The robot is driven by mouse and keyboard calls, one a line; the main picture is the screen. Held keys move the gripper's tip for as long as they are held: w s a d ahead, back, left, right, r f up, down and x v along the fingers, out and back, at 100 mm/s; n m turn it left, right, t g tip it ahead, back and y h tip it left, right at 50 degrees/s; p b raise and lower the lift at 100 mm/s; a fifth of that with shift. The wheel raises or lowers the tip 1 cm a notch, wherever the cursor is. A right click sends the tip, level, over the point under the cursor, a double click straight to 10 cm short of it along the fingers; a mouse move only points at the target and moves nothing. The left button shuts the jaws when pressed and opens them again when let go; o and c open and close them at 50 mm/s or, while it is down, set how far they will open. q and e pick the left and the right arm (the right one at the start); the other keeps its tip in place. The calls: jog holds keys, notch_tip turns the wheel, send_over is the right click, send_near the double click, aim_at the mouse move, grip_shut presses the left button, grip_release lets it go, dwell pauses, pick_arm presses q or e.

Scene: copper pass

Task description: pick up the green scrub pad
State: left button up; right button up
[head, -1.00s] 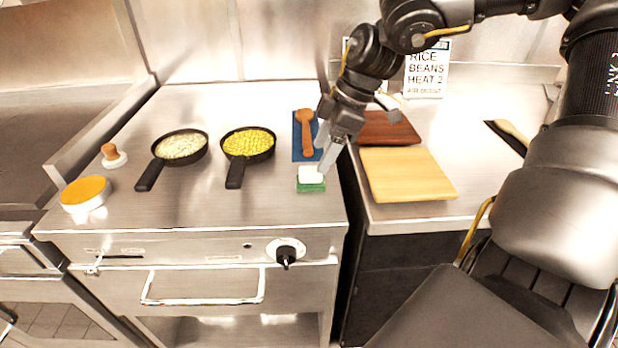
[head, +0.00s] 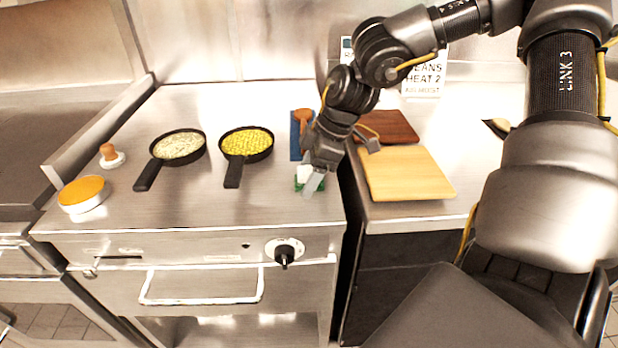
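The green scrub pad (head: 298,187) lies near the front right corner of the steel counter, with a white block (head: 302,174) on top of it. My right gripper (head: 313,182) points down over it, and a pale finger hides the pad's right part and front. I cannot tell whether the fingers touch the pad or how far apart they are. My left gripper is not in view.
A blue mat (head: 295,140) with a brown wooden tool (head: 302,118) lies just behind. Two pans, one with yellow corn (head: 246,142) and one with pale food (head: 179,146), stand left. A cutting board (head: 410,175) is right, across a gap. Counter left of the pad is clear.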

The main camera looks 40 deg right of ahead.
aim_at(304, 168)
jog(key=c, duration=1)
jog(key=shift+c, duration=0.2)
jog(key=shift+r, duration=0.15)
